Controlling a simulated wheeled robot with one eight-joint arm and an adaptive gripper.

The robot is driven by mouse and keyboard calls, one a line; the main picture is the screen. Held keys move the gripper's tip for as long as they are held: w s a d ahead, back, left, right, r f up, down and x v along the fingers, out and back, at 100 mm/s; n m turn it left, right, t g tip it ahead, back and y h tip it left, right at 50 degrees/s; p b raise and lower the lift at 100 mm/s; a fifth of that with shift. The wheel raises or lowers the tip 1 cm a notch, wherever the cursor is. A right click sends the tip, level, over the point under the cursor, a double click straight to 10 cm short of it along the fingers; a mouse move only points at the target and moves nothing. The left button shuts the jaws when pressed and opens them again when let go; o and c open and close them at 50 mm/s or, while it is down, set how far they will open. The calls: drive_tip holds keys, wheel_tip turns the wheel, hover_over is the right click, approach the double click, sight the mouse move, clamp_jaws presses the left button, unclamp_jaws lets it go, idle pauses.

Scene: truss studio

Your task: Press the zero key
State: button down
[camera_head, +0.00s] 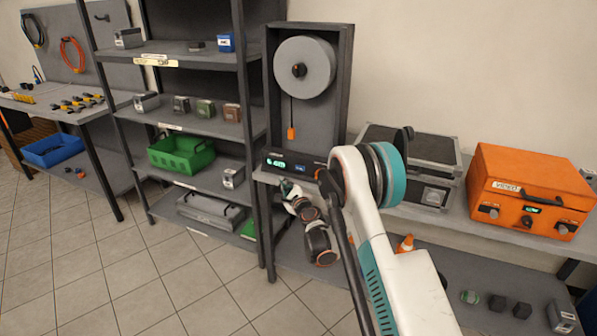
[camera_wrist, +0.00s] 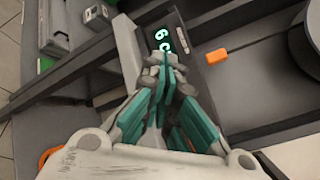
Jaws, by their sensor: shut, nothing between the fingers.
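A dark device with a tall frame stands on the bench. Its base panel (camera_head: 289,160) carries a lit green display (camera_head: 276,163) and a small blue key (camera_head: 300,168) to the right of it. I cannot read the key's label. My gripper (camera_head: 287,187) is shut and empty, at the front of this base panel. In the wrist view, the shut fingertips (camera_wrist: 166,62) overlap the panel beside the glowing display digits (camera_wrist: 162,36). The blue key is not visible there and may be hidden behind the fingers. I cannot tell whether the fingertips touch the panel.
An orange tag (camera_head: 291,133) hangs on a line from the grey disc (camera_head: 304,68) above the panel. A shelf rack (camera_head: 262,200) stands close on the left. A grey case (camera_head: 410,150) and an orange box (camera_head: 530,185) are on the bench to the right.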

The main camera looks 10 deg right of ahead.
sight(300, 168)
drive_tip(key=shift+f, duration=0.1)
idle(0.3)
drive_tip(key=shift+w+d, duration=0.85)
drive_tip(key=shift+w, duration=0.35)
drive_tip(key=shift+w+d, duration=0.9)
drive_tip(key=shift+w, duration=0.3)
drive_tip(key=shift+w+d, duration=0.85)
drive_tip(key=shift+w, duration=0.35)
drive_tip(key=shift+w+d, duration=0.1)
drive_tip(key=shift+d, duration=0.05)
drive_tip(key=shift+w+d, duration=0.1)
drive_tip(key=shift+w, duration=0.1)
drive_tip(key=shift+w+d+b, duration=0.25)
drive_tip(key=shift+w+b, duration=0.1)
drive_tip(key=shift+b, duration=0.05)
drive_tip(key=shift+s+a, duration=0.5)
drive_tip(key=shift+s, duration=0.2)
